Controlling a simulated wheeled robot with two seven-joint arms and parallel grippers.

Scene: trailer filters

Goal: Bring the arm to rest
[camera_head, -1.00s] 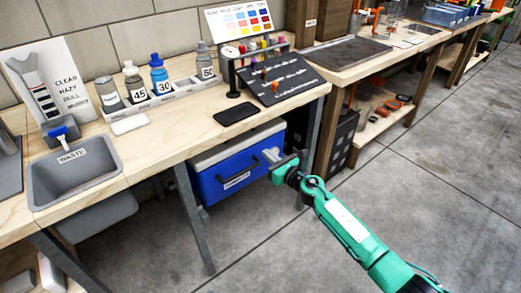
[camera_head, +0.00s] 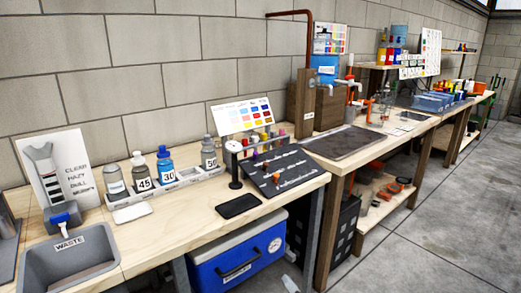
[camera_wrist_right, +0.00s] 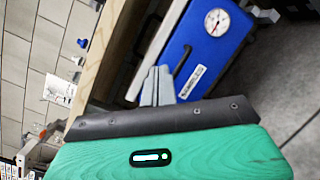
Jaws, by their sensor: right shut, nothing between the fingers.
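My right gripper (camera_wrist_right: 157,85) shows in the right wrist view. Its two grey fingers are together with nothing between them, in front of the green wrist housing (camera_wrist_right: 180,152). Beyond the fingers is the blue cooler (camera_wrist_right: 205,50) with a round dial, and the wooden bench edge is to the left. In the head view only a small grey part of my right gripper (camera_head: 290,284) shows at the bottom edge, beside the blue cooler (camera_head: 237,262) under the bench. The rest of that arm is out of the head view. My left gripper is in neither view.
The wooden bench (camera_head: 195,222) holds a grey waste sink (camera_head: 70,262), a rack of bottles (camera_head: 180,186), a black phone-like slab (camera_head: 238,206) and a dark sloped board (camera_head: 280,170). A second bench (camera_head: 375,150) continues right. Open concrete floor (camera_head: 420,240) lies at the right.

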